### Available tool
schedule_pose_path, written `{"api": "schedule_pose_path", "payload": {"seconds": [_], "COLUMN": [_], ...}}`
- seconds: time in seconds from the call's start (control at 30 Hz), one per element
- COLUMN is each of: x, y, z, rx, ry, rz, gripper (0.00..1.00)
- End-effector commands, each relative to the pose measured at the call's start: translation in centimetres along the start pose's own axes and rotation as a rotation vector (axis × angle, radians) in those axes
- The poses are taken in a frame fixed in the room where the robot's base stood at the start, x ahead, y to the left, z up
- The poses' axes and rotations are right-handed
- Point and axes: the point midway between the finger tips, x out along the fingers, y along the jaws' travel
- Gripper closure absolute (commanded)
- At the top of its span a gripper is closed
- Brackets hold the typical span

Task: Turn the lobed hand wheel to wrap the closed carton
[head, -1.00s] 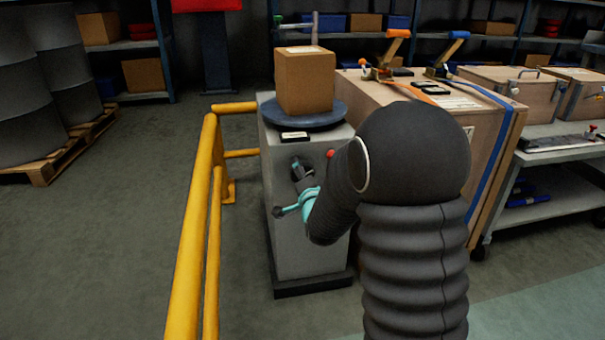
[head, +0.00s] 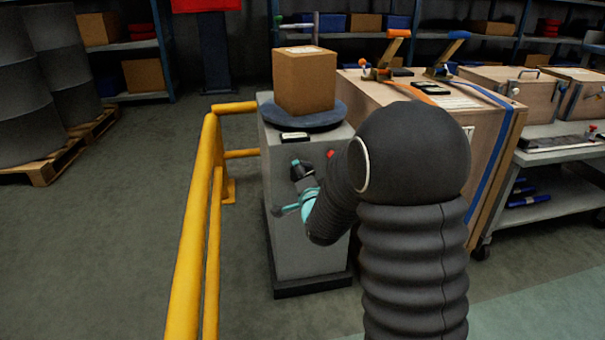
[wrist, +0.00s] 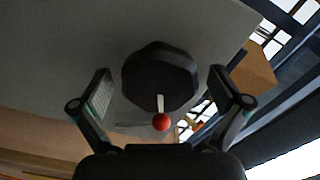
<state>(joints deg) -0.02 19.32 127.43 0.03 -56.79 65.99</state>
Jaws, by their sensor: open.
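The closed carton (head: 304,82) stands upright on the dark round turntable (head: 306,119) on top of the grey cabinet (head: 310,250). The lobed hand wheel (wrist: 160,76) is a dark knob on the cabinet's face, with a white mark and a red ball below it in the wrist view. My gripper (wrist: 162,92) is open, with one finger on each side of the wheel and visible gaps between. In the head view my gripper (head: 296,184) is at the cabinet's front, and my arm hides most of the wheel area.
A yellow guard rail (head: 190,240) runs along the cabinet's left side. A large wooden crate (head: 485,140) with a blue strap stands close on the right. A grey cart (head: 550,185) is farther right. Open floor lies left of the rail.

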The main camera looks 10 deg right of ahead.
Motion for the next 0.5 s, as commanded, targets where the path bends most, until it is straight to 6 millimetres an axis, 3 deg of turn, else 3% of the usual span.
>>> {"api": "schedule_pose_path", "payload": {"seconds": [0.27,0.5], "x": [-1.2,-5.6], "y": [0.0,0.0], "z": [0.0,0.0], "rx": [0.0,0.0], "ry": [0.0,0.0], "rz": [0.0,0.0], "gripper": [0.01,0.01]}}
